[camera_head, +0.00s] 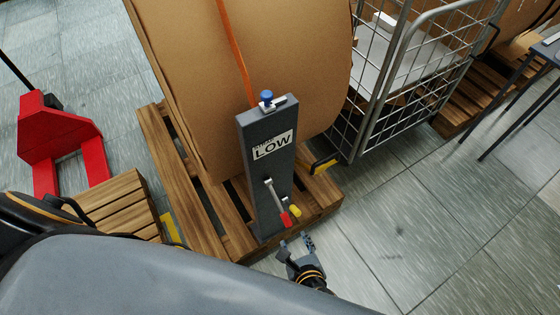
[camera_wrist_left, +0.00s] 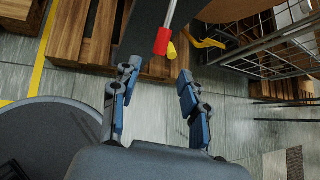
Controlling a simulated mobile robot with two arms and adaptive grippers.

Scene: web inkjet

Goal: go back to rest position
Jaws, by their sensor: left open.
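My left gripper (camera_head: 297,244) is open and empty, low in front of a dark grey post (camera_head: 263,190) marked "LOW". In the left wrist view its two fingers (camera_wrist_left: 158,90) stand apart with bare floor between them. A lever with a red tip (camera_head: 286,219) and a yellow-tipped one (camera_head: 295,210) hang on the post's front. In the left wrist view the red tip (camera_wrist_left: 162,41) lies beyond the fingertips, apart from them. A blue knob (camera_head: 266,96) sits on top of the post. My right gripper is not in view.
A large brown paper roll (camera_head: 200,70) stands on a wooden pallet (camera_head: 160,150) behind the post. A wire cage cart (camera_head: 400,60) is at the upper right. A red pallet jack (camera_head: 60,135) is at the left. The tiled floor (camera_head: 440,220) at the right is clear.

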